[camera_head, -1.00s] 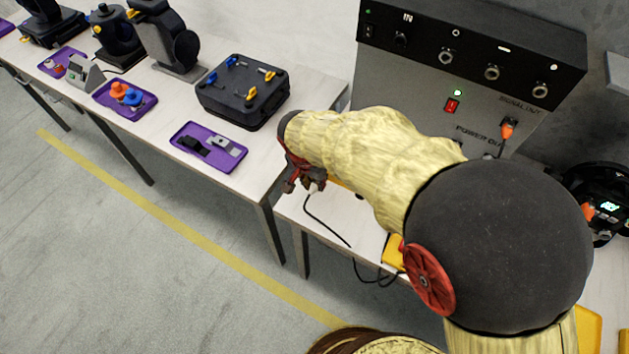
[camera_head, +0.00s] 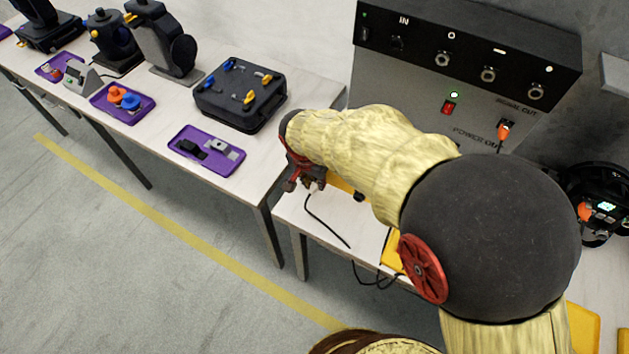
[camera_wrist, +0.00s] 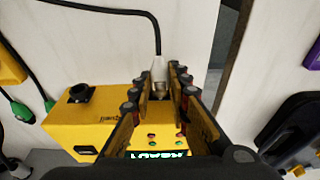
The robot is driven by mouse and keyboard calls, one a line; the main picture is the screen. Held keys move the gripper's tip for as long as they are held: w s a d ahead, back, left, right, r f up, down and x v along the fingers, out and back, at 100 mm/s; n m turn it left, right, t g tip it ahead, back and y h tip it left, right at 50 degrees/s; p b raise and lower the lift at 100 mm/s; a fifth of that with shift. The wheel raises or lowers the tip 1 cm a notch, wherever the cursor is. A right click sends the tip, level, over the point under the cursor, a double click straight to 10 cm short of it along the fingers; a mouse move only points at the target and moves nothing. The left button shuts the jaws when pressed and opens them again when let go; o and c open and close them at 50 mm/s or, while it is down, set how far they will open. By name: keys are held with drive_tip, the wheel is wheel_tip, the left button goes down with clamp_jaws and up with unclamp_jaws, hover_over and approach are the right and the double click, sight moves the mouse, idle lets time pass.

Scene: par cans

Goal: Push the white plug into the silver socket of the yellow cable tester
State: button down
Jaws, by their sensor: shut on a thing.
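The yellow cable tester (camera_wrist: 75,125) lies below my gripper in the wrist view, with a black round socket, small coloured lights and a green lit display. My gripper (camera_wrist: 161,82) is shut on the white plug (camera_wrist: 158,68), whose black cable runs away toward the top. A silver part shows just below the plug, between the fingers; I cannot tell whether it is the socket or how deep the plug sits. In the head view, my gripper (camera_head: 308,182) is at the tester (camera_head: 341,186), which my arm mostly hides.
A purple tray (camera_head: 207,150) with black and grey parts and a black case (camera_head: 241,95) stand on the left table. A large grey power unit (camera_head: 440,85) stands behind my arm. Loose black cable (camera_head: 325,222) hangs near the front table edge. Green-ended connectors (camera_wrist: 22,112) lie left of the tester.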

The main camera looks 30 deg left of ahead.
drive_tip(key=c, duration=1.7)
unclamp_jaws()
drive_tip(key=shift+o, duration=0.4)
drive_tip(key=v, duration=1.2)
